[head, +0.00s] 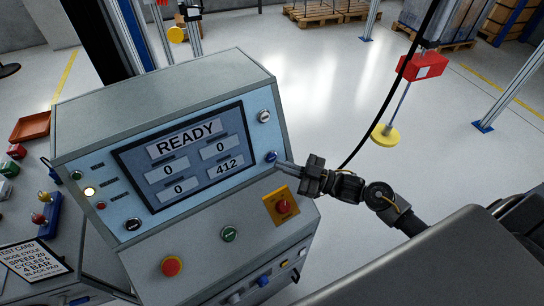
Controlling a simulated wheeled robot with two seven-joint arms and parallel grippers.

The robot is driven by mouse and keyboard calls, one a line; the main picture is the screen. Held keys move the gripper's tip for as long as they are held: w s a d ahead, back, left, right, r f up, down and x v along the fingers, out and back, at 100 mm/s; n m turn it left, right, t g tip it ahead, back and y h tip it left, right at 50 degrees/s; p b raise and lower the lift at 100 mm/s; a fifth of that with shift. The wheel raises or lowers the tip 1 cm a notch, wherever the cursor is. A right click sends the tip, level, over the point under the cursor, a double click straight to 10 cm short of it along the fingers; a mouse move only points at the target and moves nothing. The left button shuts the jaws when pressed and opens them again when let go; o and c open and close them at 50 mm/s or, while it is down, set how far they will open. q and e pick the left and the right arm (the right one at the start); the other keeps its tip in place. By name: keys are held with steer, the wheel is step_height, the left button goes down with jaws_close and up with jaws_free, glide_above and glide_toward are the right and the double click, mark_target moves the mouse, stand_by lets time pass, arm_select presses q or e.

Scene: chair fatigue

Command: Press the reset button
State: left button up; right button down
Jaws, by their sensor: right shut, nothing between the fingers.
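A grey control console (165,110) stands in front of me with a screen (185,157) that reads READY, with 0, 0, 0 and 412 below. A blue round button (271,156) sits on the panel at the screen's right edge; I can read no label naming it as the reset button. My right gripper (281,164) is shut and empty, its fingertips at the blue button's lower right. I cannot tell whether they touch it. A white button (264,116) sits above the blue one. My left gripper is not in view.
The lower panel has a green button (228,234), a red knob on a yellow plate (282,206) close below my gripper, and a red mushroom button (172,266). A black cable (383,110) hangs behind my right arm. A printed card (33,260) lies at left.

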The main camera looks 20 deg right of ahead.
steer(key=s, duration=0.1)
steer(key=s+p, duration=0.1)
steer(key=s+r+p, duration=0.1)
steer(key=s, duration=0.1)
steer(key=shift+s+d+r, duration=0.1)
steer(key=shift+d, duration=0.2)
stand_by(0.7)
